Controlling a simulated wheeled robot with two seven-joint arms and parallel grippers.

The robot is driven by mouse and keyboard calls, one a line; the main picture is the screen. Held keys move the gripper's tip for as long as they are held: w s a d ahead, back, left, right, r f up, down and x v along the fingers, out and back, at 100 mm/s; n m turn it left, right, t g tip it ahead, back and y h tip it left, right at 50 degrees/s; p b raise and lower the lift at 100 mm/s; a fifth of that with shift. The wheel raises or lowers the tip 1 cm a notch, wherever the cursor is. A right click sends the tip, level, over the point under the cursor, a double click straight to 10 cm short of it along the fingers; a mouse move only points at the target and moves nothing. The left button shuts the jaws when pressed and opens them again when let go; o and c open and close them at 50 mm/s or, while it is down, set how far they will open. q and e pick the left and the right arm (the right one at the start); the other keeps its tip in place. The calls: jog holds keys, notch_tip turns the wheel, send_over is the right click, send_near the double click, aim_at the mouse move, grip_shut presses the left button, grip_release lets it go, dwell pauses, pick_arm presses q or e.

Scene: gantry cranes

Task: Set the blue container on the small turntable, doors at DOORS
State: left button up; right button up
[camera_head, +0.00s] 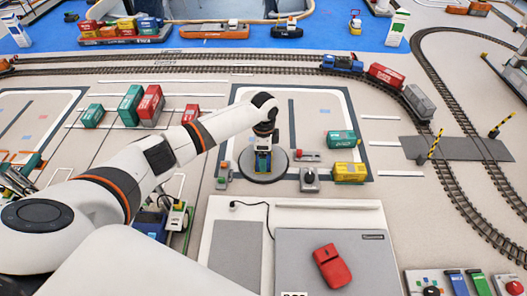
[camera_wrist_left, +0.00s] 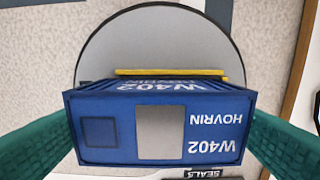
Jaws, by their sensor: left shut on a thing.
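My left gripper (camera_head: 263,150) is shut on the blue container (camera_wrist_left: 160,125), marked W402 HOVRIN, with a green finger at each side in the left wrist view. The small turntable (camera_head: 281,166) is a grey disc under the gripper in the head view. It also shows behind the container in the left wrist view (camera_wrist_left: 160,40). A yellow bar (camera_wrist_left: 170,72) lies along the container's far edge. I cannot tell whether the container touches the disc. No DOORS mark is readable; a SEALS label (camera_wrist_left: 204,173) shows at the bottom edge. The right gripper is not in view.
A grey box with a black knob (camera_head: 310,179), a yellow container (camera_head: 349,172) and a green container (camera_head: 341,139) stand right of the turntable. Green and red containers (camera_head: 130,105) stand to the left. A grey case with a red device (camera_head: 331,266) lies in front.

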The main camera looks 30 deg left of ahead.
pick_arm(q)
jog(key=shift+f, duration=0.1)
jog(key=o, duration=0.9)
jog(key=shift+c, duration=0.2)
notch_tip(320, 180, up, 12)
jog(key=shift+r, duration=0.2)
